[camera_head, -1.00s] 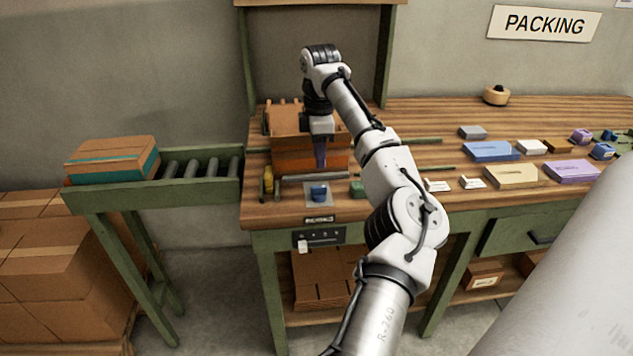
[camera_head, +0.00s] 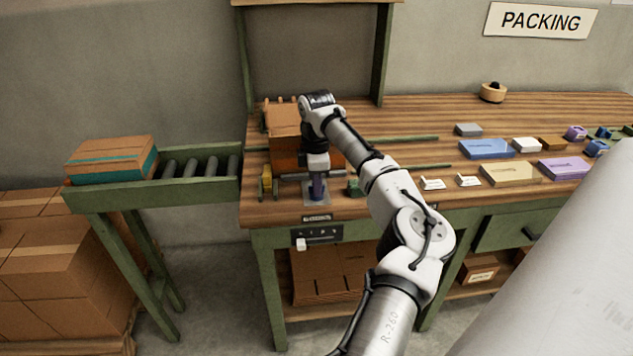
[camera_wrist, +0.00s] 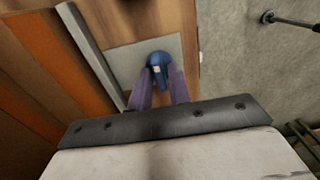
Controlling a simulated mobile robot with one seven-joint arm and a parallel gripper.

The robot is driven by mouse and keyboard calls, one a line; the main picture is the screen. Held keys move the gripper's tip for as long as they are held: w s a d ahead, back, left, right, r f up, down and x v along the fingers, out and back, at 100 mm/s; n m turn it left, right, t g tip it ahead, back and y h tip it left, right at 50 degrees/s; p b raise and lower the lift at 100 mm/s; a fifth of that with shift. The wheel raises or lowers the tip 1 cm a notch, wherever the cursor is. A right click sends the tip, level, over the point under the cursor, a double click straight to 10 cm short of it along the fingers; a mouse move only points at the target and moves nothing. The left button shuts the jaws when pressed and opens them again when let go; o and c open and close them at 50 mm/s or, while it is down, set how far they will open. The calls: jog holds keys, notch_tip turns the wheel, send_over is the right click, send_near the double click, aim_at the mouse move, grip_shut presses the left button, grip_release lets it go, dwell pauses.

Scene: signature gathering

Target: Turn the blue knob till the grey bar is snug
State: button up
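The blue knob (camera_wrist: 158,62) sits on a grey plate (camera_wrist: 123,58) at the bench's front edge. My gripper (camera_wrist: 160,80) points down at it, with its two purple fingers spread apart at the knob's near side. I cannot tell whether they touch it. In the head view my gripper (camera_head: 318,192) stands over the plate and hides most of the knob. The grey bar (camera_wrist: 88,50) lies left of the plate in the wrist view, alongside a brown carton (camera_wrist: 40,60). I cannot tell whether bar and carton touch.
A yellow part (camera_head: 266,180) and a green block (camera_head: 354,187) flank the plate. Several small boxes and cards lie to the right on the wooden bench (camera_head: 420,115). A roller conveyor (camera_head: 195,165) with a taped carton (camera_head: 112,160) adjoins on the left.

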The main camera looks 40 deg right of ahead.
grip_shut()
jog(key=shift+m+p, duration=0.3)
jog(key=m+p, duration=0.2)
jog(key=m, duration=0.1)
jog(key=shift+m+p, duration=0.35)
jog(key=shift+m, duration=0.05)
jog(key=m+p, duration=0.2)
jog(key=m, duration=0.2)
jog(key=shift+m+p, duration=0.3)
jog(key=m+p, duration=0.1)
jog(key=m, duration=0.7)
jog(key=shift+m, duration=0.6)
